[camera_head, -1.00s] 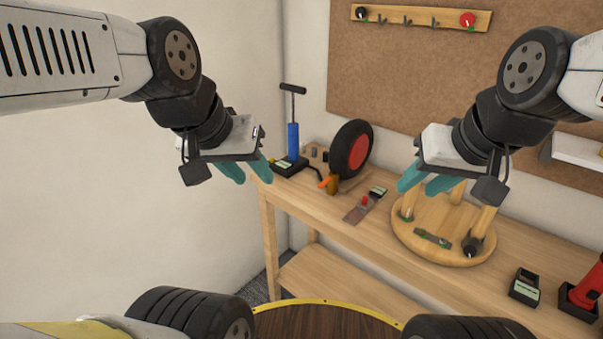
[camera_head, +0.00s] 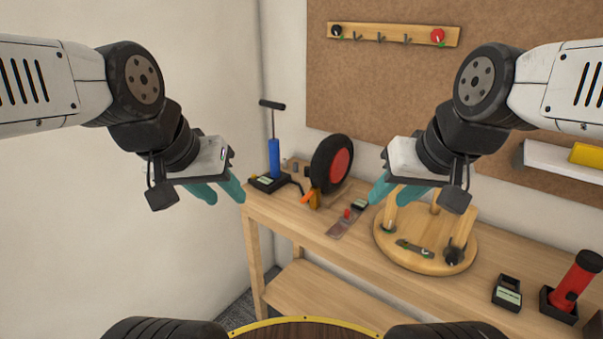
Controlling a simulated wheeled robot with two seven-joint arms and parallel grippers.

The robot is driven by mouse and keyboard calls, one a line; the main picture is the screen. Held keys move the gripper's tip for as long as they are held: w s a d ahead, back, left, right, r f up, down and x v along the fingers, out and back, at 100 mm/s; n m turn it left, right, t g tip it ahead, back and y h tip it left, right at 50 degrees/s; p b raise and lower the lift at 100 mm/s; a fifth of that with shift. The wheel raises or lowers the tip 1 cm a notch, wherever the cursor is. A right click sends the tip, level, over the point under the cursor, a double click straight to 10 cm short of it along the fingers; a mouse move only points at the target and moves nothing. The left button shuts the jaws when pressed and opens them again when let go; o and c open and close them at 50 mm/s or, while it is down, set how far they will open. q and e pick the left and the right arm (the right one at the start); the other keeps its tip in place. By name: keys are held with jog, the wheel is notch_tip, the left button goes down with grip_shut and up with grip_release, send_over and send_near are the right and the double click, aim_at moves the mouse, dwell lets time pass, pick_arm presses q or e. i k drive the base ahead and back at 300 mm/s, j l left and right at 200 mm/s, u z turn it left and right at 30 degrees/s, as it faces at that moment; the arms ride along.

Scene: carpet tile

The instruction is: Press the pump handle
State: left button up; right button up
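The pump (camera_head: 274,158) has a blue upright cylinder on a dark base at the far left of the workbench. Its black T-shaped handle (camera_head: 271,105) is raised on a thin rod above the cylinder. A dark hose runs from the base towards a black wheel with a red hub (camera_head: 332,163). My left gripper (camera_head: 222,194) is in the air left of the pump, with its teal fingers apart and nothing between them. My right gripper (camera_head: 392,196) is in front of the round wooden stool's left side; its teal fingers overlap in view, so its opening is hard to judge.
The wooden workbench (camera_head: 340,250) runs along the pegboard wall. An upturned round stool (camera_head: 400,250), a small dark box (camera_head: 507,292) and a red torch-like item (camera_head: 575,282) stand on it. A hook rail (camera_head: 393,34) hangs above. The plain wall is at left.

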aim_at(281, 107)
jog(key=i+j+u, duration=0.15)
jog(key=i, duration=0.25)
jog(key=i+u, duration=0.15)
jog(key=i, duration=0.2)
jog(key=i+l+u, duration=0.15)
jog(key=u, duration=0.2)
